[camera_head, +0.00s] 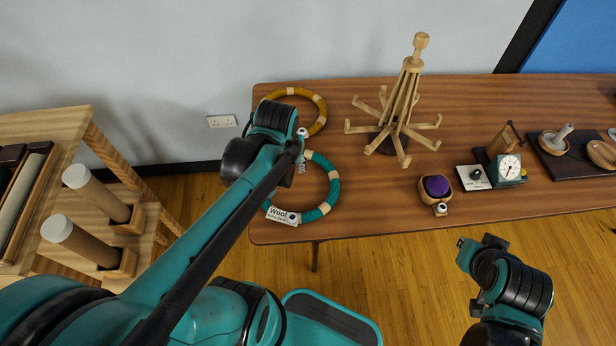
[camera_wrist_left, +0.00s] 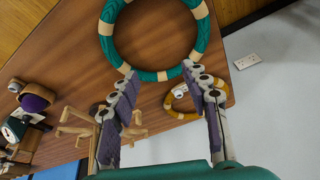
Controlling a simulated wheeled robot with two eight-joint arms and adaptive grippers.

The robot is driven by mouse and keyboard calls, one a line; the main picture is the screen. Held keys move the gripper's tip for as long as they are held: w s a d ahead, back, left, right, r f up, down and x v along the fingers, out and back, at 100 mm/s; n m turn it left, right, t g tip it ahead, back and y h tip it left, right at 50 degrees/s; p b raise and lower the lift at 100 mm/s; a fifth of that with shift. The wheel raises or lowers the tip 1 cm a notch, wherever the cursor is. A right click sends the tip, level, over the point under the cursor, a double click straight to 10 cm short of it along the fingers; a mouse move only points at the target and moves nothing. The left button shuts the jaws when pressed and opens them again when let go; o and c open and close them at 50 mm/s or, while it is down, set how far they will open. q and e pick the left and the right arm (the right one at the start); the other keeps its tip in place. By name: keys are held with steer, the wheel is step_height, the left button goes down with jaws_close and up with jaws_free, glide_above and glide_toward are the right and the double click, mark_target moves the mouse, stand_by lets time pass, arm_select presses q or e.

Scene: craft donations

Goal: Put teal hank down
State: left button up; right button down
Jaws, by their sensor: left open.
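The teal hank (camera_head: 334,187), a ring with cream bands and a white "Wool" tag (camera_head: 283,216), appears to lie flat on the table near its left end. My left arm hides its upper left part. In the left wrist view the teal hank (camera_wrist_left: 113,48) has one arc between the tips of my left gripper (camera_wrist_left: 160,74). That gripper is open, its fingers spread on either side of the arc. In the head view my left gripper (camera_head: 302,150) is mostly hidden behind its own arm. My right gripper (camera_head: 466,248) is off the table's front edge; its jaws are unclear.
A mustard hank (camera_head: 318,103) lies behind the teal one. A wooden yarn swift (camera_head: 404,100) stands to the right. A purple-topped holder (camera_head: 437,188), a dial scale (camera_head: 507,170) and a dark tray (camera_head: 570,158) are further right. Bare table (camera_head: 350,205) lies between.

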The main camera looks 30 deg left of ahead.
arm_select(q)
steer(key=s+d+r+m+t+h, duration=0.1)
steer(key=s+d+r+m+t, duration=0.1)
steer(key=d, duration=0.6)
steer(key=shift+s+d+r+m+t, duration=0.3)
steer(key=shift+s+d+r+t, duration=0.1)
steer(key=shift+s+r+t, duration=0.45)
steer(key=shift+f, duration=0.1)
